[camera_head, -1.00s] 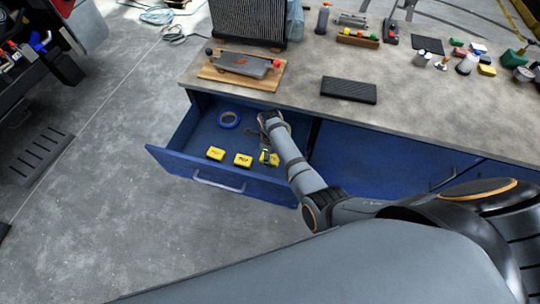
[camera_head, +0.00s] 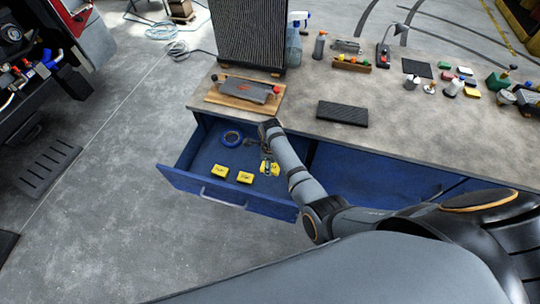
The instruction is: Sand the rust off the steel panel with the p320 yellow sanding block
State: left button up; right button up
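The grey steel panel (camera_head: 248,90) with a reddish rust patch lies on a wooden board (camera_head: 222,99) on the counter. Two yellow sanding blocks (camera_head: 220,171) (camera_head: 245,177) lie in the open blue drawer. A third yellow sanding block (camera_head: 270,169) is at the fingers of my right gripper (camera_head: 267,161), to the right of the other two. The gripper looks shut on it and partly covers it. The grit labels are too small to read. My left gripper is not in view.
A black ribbed block (camera_head: 342,113) lies on the counter (camera_head: 390,125). Bottles, small blocks and tools stand along the back. The counter's front middle is clear.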

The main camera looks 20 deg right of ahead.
aim_at(277, 172)
jog(key=f+n+b, duration=0.1)
jog(key=n, duration=0.2)
jog(key=s+d+f+n+b, duration=0.1)
jog(key=n+b, duration=0.1)
jog(key=n, duration=0.2)
jog(key=s+f+n+b, duration=0.1)
jog(key=n+b, duration=0.1)
jog(key=n, duration=0.2)
jog(key=shift+s+d, duration=0.2)
jog(key=shift+d, duration=0.2)
jog(key=s+n+b, duration=0.1)
jog(key=n, duration=0.3)
jog(key=s+d+n+b, duration=0.1)
jog(key=n+b, duration=0.1)
jog(key=n, duration=0.3)
jog(key=s+n+b, duration=0.1)
jog(key=n, duration=0.4)
jog(key=shift+s+d+f+b, duration=0.1)
jog(key=shift+s+d+b, duration=0.25)
